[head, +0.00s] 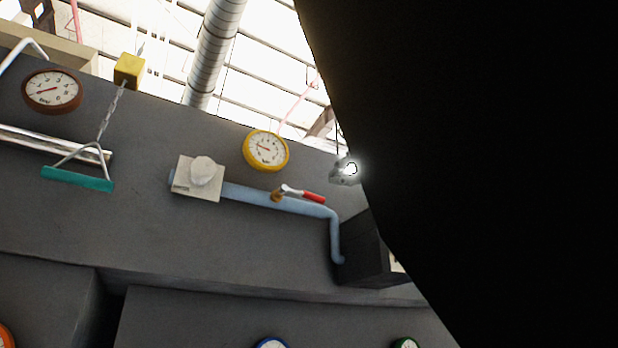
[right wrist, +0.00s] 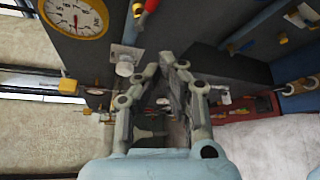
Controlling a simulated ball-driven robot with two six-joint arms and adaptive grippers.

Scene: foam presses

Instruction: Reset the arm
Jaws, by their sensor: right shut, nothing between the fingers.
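My right gripper (right wrist: 174,62) shows in the right wrist view, reaching up from the bottom edge. Its two grey linked fingers come close together at the tips, shut, with nothing held. Around it are pipes, gauges and a dark panel; I cannot tell its distance from them. In the head view a large black shape (head: 480,130), too dark to tell what it is, covers the right side and hides what lies behind it. My left gripper is not seen in either view.
A grey wall with a yellow gauge (head: 266,150), a brown gauge (head: 52,91), a blue pipe (head: 245,194) with a red-handled valve (head: 312,196) and a teal bar (head: 77,178) fills the head view. In the right wrist view a yellow-rimmed gauge (right wrist: 75,14) is at top left.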

